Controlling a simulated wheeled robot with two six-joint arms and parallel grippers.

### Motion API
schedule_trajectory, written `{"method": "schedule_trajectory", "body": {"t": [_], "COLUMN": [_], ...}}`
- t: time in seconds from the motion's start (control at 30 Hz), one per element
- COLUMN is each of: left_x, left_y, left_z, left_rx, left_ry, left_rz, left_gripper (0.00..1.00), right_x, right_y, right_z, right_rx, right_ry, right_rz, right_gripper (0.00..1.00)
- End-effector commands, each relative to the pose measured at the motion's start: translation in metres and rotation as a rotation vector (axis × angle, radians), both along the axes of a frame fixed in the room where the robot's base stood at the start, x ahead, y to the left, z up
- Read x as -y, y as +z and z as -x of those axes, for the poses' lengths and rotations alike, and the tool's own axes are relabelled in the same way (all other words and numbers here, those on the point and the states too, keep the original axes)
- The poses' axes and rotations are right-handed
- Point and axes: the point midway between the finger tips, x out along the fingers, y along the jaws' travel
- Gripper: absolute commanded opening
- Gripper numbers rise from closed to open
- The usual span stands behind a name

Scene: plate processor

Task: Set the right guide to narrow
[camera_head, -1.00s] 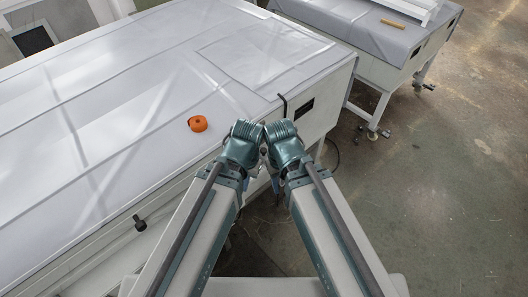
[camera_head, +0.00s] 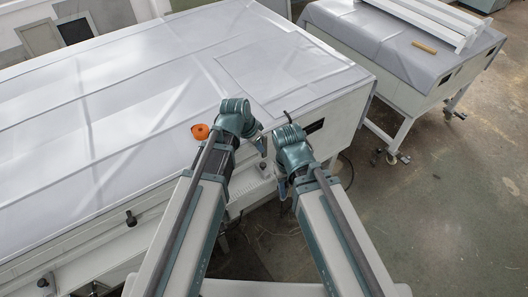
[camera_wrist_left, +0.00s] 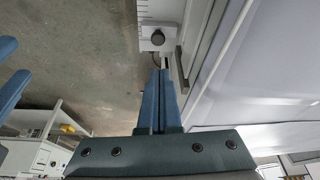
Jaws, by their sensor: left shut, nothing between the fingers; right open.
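In the left wrist view a round black knob (camera_wrist_left: 157,38) sits on a small white block beside the machine's side. I cannot tell for sure whether this is the right guide's knob. My left gripper (camera_wrist_left: 165,74) is shut and empty, its blue fingertips just short of the block. In the head view my left gripper (camera_head: 262,146) hangs by the machine's near side, largely hidden by its own wrist. My right gripper (camera_head: 283,188) is lower and to the right, mostly hidden by its arm; its parted blue fingers show at the wrist view's left edge (camera_wrist_left: 8,75).
A dark bar (camera_wrist_left: 180,70) stands close right of my left fingers.

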Motion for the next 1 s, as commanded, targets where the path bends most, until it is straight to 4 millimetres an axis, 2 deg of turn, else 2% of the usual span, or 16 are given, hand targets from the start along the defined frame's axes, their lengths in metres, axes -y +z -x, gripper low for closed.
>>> {"method": "schedule_trajectory", "body": {"t": [0.27, 0.7, 0.83, 1.0], "left_x": [0.006, 0.021, 0.023, 0.024], "left_y": [-0.025, -0.084, -0.092, -0.093], "left_z": [-0.005, -0.021, -0.023, -0.024], "left_rx": [-0.001, -0.001, -0.001, -0.001], "left_ry": [0.000, 0.000, 0.001, 0.001], "left_rz": [-0.001, -0.001, 0.000, 0.000], "left_gripper": [0.00, 0.00, 0.00, 0.00], "right_x": [0.000, 0.000, 0.000, 0.000], "right_y": [-0.025, -0.084, -0.092, -0.093], "right_z": [0.000, 0.000, 0.000, 0.000], "right_rx": [0.000, 0.000, 0.000, 0.000], "right_ry": [-0.001, -0.002, -0.002, -0.002], "right_rz": [0.000, 0.000, 0.000, 0.000], "right_gripper": [0.50, 0.50, 0.50, 0.50]}}
